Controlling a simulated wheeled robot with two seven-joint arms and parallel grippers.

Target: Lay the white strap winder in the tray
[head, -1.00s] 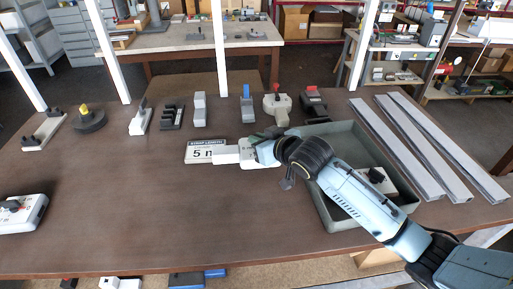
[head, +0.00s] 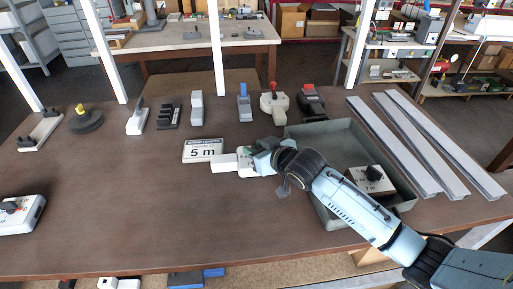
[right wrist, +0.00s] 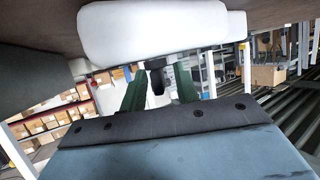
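The white strap winder (head: 225,165), a pale body with a narrower end to the left, is at the tip of my right gripper (head: 256,158). In the right wrist view its rounded white body (right wrist: 165,32) lies across the green fingers (right wrist: 158,88), with a dark part between them. The gripper appears shut on it; the exact contact is partly hidden. How high it is above the table I cannot tell. The grey tray (head: 405,200) is to the right of the winder, partly under my right arm. My left gripper is not in view.
A white box with a black knob (head: 370,180) is in the tray. A "5 m" sign (head: 203,151) lies behind the winder. Several tools line the back, including a cream one with a red knob (head: 274,105). Long grey profiles (head: 425,140) lie right.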

